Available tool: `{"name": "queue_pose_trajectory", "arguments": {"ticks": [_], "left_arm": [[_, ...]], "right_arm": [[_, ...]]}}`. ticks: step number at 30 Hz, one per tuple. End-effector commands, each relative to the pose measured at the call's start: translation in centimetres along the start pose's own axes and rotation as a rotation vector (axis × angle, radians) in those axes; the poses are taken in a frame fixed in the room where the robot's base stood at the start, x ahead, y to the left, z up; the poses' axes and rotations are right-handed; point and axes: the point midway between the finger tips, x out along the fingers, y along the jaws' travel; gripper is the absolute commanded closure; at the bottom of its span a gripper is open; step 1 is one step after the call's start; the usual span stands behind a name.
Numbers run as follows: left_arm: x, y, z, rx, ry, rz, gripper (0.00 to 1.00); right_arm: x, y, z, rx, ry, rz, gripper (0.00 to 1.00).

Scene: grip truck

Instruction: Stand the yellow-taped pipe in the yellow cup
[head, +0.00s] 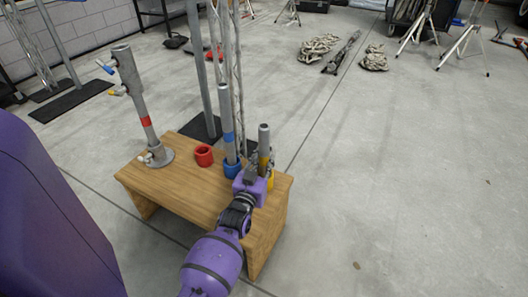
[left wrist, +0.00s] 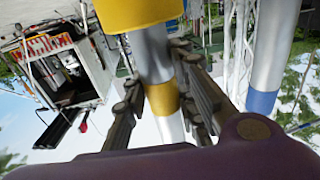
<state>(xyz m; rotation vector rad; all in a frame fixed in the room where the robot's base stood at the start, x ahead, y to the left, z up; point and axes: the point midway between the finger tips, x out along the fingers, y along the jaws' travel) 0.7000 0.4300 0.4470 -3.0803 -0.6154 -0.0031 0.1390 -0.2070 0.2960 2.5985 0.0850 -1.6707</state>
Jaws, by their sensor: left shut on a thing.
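The yellow-taped pipe (head: 264,139) is upright at the right end of the wooden bench. My left gripper (head: 256,175) is shut on it, near its yellow band. In the left wrist view the pipe (left wrist: 152,55) runs between the fingers, with the yellow tape (left wrist: 163,99) beside them. The yellow cup (head: 271,181) is partly hidden behind my gripper; it also shows at the top of the left wrist view (left wrist: 140,12). The pipe's end meets the cup there and its tip is hidden by the cup wall. My right gripper is out of view.
A blue-taped pipe (head: 226,110) stands in the blue cup (head: 232,169), close left of my gripper. An empty red cup (head: 204,156) is further left. A red-taped pipe (head: 137,95) stands on a round base at the bench's (head: 180,190) left end.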

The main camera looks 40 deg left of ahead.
Motion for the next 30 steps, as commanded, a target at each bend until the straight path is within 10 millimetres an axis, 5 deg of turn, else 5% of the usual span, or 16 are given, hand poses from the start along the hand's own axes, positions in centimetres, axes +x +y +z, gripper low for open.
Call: {"name": "queue_pose_trajectory", "arguments": {"ticks": [6,17,30], "left_arm": [[0.0,0.0,0.1,0.0,-0.002,0.0,0.53],[0.0,0.0,-0.3,0.0,-0.003,0.0,0.53],[0.0,0.0,-8.0,0.0,0.0,0.0,0.53]], "right_arm": [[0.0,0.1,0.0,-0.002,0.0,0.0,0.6],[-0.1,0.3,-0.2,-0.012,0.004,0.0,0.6],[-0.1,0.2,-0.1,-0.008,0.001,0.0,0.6]]}}
